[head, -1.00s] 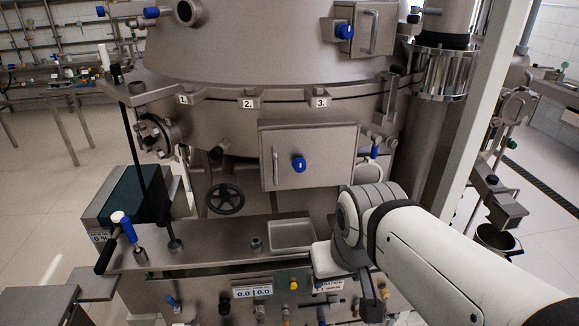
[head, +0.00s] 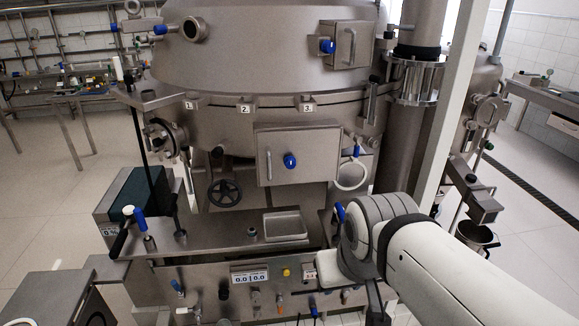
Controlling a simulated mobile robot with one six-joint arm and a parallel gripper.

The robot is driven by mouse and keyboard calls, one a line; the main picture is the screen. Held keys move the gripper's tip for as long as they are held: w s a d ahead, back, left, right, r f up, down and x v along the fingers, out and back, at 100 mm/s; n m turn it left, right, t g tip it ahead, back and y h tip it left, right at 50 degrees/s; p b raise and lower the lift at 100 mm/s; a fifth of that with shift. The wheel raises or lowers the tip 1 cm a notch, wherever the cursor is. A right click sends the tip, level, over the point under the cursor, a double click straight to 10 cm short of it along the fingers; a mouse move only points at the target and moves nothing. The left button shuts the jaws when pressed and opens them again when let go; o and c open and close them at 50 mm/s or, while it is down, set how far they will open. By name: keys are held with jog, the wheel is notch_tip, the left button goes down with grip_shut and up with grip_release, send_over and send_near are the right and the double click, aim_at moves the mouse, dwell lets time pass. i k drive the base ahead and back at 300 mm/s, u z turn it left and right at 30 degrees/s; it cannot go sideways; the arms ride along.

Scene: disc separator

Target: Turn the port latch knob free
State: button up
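A square steel port door (head: 268,140) is on the front of the separator and looks closed. A blue latch knob (head: 290,161) sits at its middle. A second, smaller port door (head: 350,44) higher up has a blue knob (head: 327,46) at its left edge. I cannot tell which knob the task means. My gripper (head: 376,305) hangs below my wrist at the lower right, well below both knobs and apart from them. It is dark, small and partly cut off by the frame's bottom edge, so its opening does not show.
A steel bench (head: 205,240) in front of the separator holds a shallow tray (head: 285,225). A black handwheel (head: 224,192) is left of the lower door. A ring with a blue handle (head: 351,175) hangs to its right. A tall column (head: 400,130) stands right.

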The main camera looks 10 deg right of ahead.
aim_at(290, 162)
jog(key=k, duration=1.1)
jog(key=u, duration=0.45)
jog(key=i, duration=2.2)
jog(key=z, duration=0.9)
jog(key=k, duration=0.65)
jog(key=z, duration=0.2)
jog(key=i, duration=0.8)
jog(key=u, duration=0.1)
